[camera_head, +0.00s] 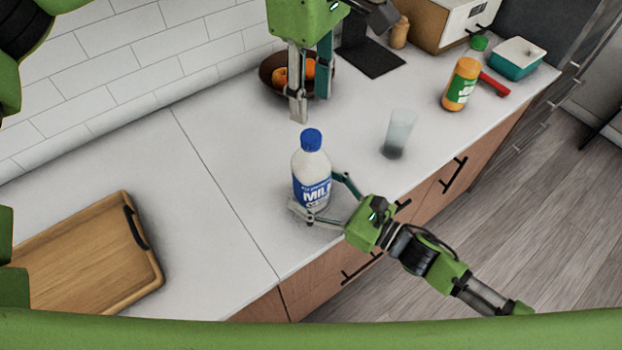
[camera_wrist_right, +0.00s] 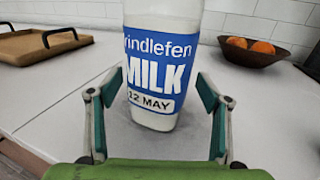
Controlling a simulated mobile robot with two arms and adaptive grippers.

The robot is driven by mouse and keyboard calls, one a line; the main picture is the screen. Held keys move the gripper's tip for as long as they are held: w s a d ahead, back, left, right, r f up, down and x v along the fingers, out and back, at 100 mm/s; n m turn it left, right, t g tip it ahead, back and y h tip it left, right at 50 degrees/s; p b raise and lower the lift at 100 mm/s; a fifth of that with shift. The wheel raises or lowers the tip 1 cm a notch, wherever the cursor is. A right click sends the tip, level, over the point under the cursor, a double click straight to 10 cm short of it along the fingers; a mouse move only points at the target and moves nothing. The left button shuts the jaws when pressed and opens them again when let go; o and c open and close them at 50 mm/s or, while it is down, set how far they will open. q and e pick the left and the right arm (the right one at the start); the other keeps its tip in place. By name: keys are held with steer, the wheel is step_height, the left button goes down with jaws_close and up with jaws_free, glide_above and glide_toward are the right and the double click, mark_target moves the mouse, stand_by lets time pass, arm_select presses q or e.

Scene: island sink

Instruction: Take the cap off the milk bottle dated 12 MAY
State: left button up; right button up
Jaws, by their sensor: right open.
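The milk bottle (camera_head: 311,172) stands upright on the counter, white with a blue label. Its label reads 12 MAY in the right wrist view (camera_wrist_right: 158,75). A blue cap (camera_head: 311,140) sits on its top; the right wrist view cuts it off. My right gripper (camera_head: 320,196) is open, low at the bottle, with one finger on either side. In the right wrist view, gaps show between the bottle and both fingers. My left gripper (camera_head: 311,108) points down above and behind the cap, its fingers apart and empty, not touching the cap.
A glass (camera_head: 398,134) stands right of the bottle, with an orange-and-green jar (camera_head: 461,84) beyond. A bowl of oranges (camera_head: 270,68) is behind my left gripper. A wooden board (camera_head: 85,255) lies left. The counter between board and bottle is clear.

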steer(key=shift+w+a, duration=0.2)
steer(key=shift+a, duration=0.15)
steer(key=shift+c, duration=0.3)
